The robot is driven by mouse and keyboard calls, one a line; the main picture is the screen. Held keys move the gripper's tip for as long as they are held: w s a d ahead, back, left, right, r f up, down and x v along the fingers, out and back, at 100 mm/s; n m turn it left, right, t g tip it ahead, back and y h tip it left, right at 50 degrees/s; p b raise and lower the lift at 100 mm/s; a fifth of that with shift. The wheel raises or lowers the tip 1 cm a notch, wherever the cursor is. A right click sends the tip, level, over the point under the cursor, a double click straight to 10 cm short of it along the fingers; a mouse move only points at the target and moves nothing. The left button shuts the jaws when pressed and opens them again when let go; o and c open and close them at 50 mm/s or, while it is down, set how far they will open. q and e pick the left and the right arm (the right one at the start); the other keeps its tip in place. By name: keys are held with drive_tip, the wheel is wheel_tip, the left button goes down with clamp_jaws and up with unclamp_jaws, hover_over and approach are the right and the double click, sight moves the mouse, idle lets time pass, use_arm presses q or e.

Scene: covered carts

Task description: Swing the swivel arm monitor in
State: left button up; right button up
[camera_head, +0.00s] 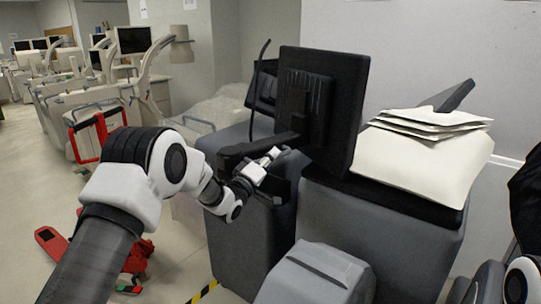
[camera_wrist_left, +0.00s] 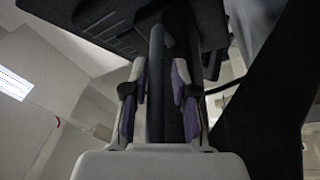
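The black monitor (camera_head: 345,115) stands upright with its back towards me. Its dark swivel arm (camera_head: 248,150) runs left from the mount behind the screen. My left gripper (camera_head: 268,163) is at the lower left of the monitor, close to the swivel arm. In the left wrist view, the two fingers of my left gripper (camera_wrist_left: 158,95) stand apart with a dark upright bar (camera_wrist_left: 157,75) between them. Gaps show beside the bar, and I cannot tell whether either finger touches it. The monitor's dark underside or back fills the top of that view. My right gripper is not in view.
A rounded grey box (camera_head: 315,275) is in front. A red-framed cart (camera_head: 85,135) and a red object (camera_head: 50,240) are at left. Open floor (camera_head: 185,265) lies between.

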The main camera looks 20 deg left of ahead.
use_arm(q)
drive_tip(key=shift+s+r, duration=0.1)
drive_tip(key=shift+s, duration=0.1)
drive_tip(key=shift+s+r, duration=0.1)
drive_tip(key=shift+s, duration=0.05)
drive_tip(key=shift+c, duration=1.1)
clamp_jaws()
drive_tip(key=w+n+y+b, duration=0.1)
drive_tip(key=w+a+n+y+b, duration=0.1)
drive_tip(key=y+b, duration=0.1)
drive_tip(key=w+n+y+b, duration=0.1)
drive_tip(key=shift+a+t+y, duration=0.25)
drive_tip(key=shift+t+y, duration=0.15)
drive_tip(key=shift+o, duration=1.1)
unclamp_jaws()
drive_tip(key=shift+s+d, duration=0.15)
drive_tip(key=shift+d, duration=0.1)
